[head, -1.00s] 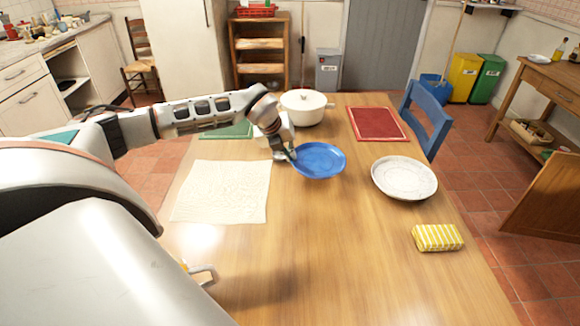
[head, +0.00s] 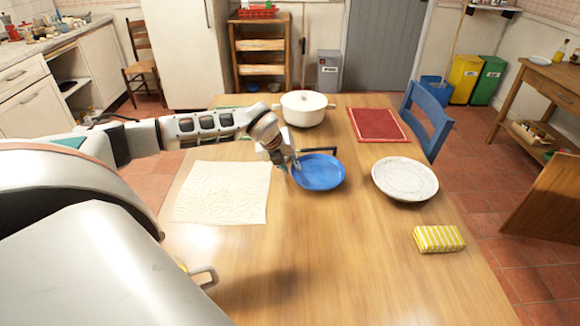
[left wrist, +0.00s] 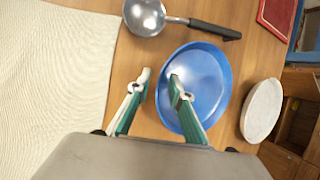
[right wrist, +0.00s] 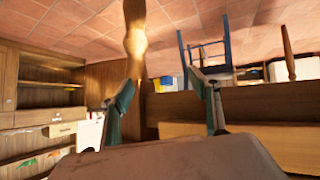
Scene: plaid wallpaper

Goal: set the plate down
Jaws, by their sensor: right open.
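The blue plate (head: 319,173) appears to lie flat on the wooden table, right of the cream cloth; it also shows in the left wrist view (left wrist: 208,75). My left gripper (head: 287,167) is at the plate's left rim. In the left wrist view its fingers (left wrist: 158,82) are apart, one over the plate and one outside the rim, with bare table visible between. My right gripper (right wrist: 162,88) is open and empty, away from the plate, facing furniture and the floor.
A ladle (left wrist: 145,15) with a black handle lies just behind the plate. A white pot (head: 304,109) and red mat (head: 378,125) are farther back. A speckled white plate (head: 405,179) and yellow striped packet (head: 438,239) are at right.

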